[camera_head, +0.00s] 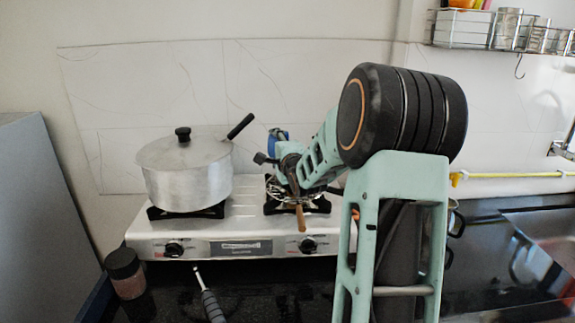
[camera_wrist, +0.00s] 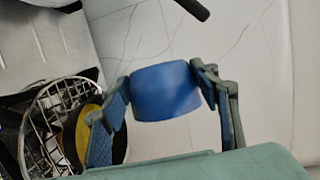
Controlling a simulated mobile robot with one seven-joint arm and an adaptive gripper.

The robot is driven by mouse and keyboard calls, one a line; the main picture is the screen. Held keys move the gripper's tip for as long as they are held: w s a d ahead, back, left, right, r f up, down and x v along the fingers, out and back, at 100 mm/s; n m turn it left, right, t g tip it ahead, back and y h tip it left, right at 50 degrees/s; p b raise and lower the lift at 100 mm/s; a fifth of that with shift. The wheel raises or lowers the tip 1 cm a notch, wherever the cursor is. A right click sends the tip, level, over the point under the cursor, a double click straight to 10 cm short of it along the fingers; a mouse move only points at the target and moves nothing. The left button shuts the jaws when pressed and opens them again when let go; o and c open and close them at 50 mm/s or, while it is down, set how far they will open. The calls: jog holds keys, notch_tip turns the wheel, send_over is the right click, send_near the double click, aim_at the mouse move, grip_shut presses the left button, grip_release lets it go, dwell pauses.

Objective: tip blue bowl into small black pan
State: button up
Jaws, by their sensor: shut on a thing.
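The blue bowl (camera_wrist: 165,92) is between the two fingers of my gripper (camera_wrist: 160,78), which is shut on it. In the head view the bowl (camera_head: 280,136) is a small blue patch at my gripper (camera_head: 272,147), above the right burner. I cannot tell how far it is tilted or what is in it. The small black pan (camera_wrist: 116,146) shows partly at the lower left of the wrist view, with something yellow in it, behind a finger. In the head view my arm mostly hides the pan; a brown handle (camera_head: 300,218) points toward the front.
A lidded silver pot (camera_head: 187,183) stands on the left burner of the white stove (camera_head: 240,224), its dark handle reaching toward my gripper. A jar (camera_head: 126,272) and a dark-handled utensil (camera_head: 212,305) are in front. A tiled wall is close behind.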

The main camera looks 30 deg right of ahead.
jog(key=shift+s+d+r+m+t, duration=0.2)
jog(key=shift+r+m+t, duration=0.1)
jog(key=shift+m, duration=0.2)
jog(key=shift+d, duration=0.1)
dwell(0.4)
jog(key=shift+s+d+r+m+t, duration=0.15)
jog(key=shift+m+t, duration=0.15)
jog(key=shift+m, duration=0.3)
dwell(0.3)
jog(key=shift+s+d+m, duration=0.15)
jog(key=shift+d+m, duration=0.1)
jog(key=shift+m, duration=0.35)
jog(key=shift+t, duration=0.3)
jog(key=shift+s+d+r+m, duration=0.1)
jog(key=shift+s+d+m, duration=0.05)
jog(key=shift+m, duration=0.25)
